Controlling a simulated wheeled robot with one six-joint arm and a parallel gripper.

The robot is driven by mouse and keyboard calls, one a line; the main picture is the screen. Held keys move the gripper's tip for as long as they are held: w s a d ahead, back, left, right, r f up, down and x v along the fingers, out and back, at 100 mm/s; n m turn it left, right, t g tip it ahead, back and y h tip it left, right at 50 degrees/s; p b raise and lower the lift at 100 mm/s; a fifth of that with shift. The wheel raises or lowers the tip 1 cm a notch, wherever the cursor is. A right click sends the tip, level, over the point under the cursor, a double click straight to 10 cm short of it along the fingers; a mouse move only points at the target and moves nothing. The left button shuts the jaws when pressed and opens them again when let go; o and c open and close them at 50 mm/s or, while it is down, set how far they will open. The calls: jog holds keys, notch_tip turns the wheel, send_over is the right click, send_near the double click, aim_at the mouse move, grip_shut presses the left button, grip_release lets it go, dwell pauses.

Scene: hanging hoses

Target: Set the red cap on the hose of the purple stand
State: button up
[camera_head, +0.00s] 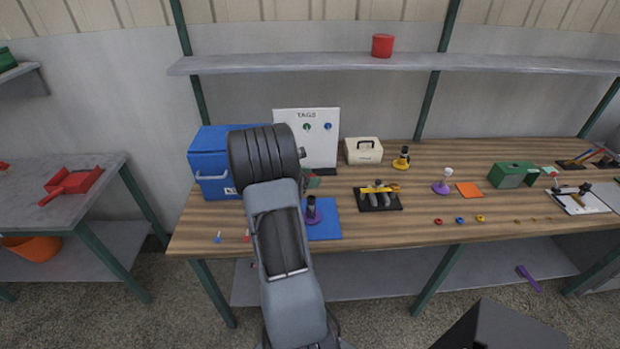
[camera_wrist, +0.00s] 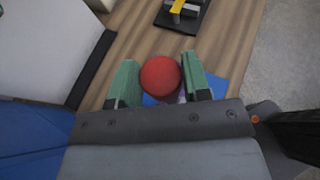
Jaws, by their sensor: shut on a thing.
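The red cap (camera_wrist: 160,77) shows as a round red top between the two green fingers of my gripper (camera_wrist: 156,84) in the wrist view. My gripper is shut on it. In the head view my gripper (camera_head: 313,182) is mostly behind my own arm, and I cannot make out the cap there. A purple stand (camera_head: 313,217) with a short dark upright hose stands on a blue mat (camera_head: 328,228), just below and in front of my gripper in the picture. In the wrist view a sliver of purple shows beside the cap, over the blue mat (camera_wrist: 212,87); the hose end is hidden.
A blue box (camera_head: 209,160) and a white tag board (camera_head: 323,135) stand behind. A black tray with grey parts (camera_head: 379,199) lies right of the mat. Another purple-based stand with a white top (camera_head: 441,185) and a yellow stand (camera_head: 402,160) are farther right.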

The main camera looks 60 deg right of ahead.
aim_at(310, 198)
jog(key=shift+f+b, duration=1.7)
jog(key=shift+f, duration=0.7)
jog(key=shift+f+b, duration=1.8)
jog(key=shift+f, duration=0.1)
jog(key=o, duration=1)
jog(key=shift+c, duration=0.2)
jog(key=v, duration=1.3)
jog(key=shift+w+a+b, duration=0.15)
jog(key=shift+a+b, duration=0.25)
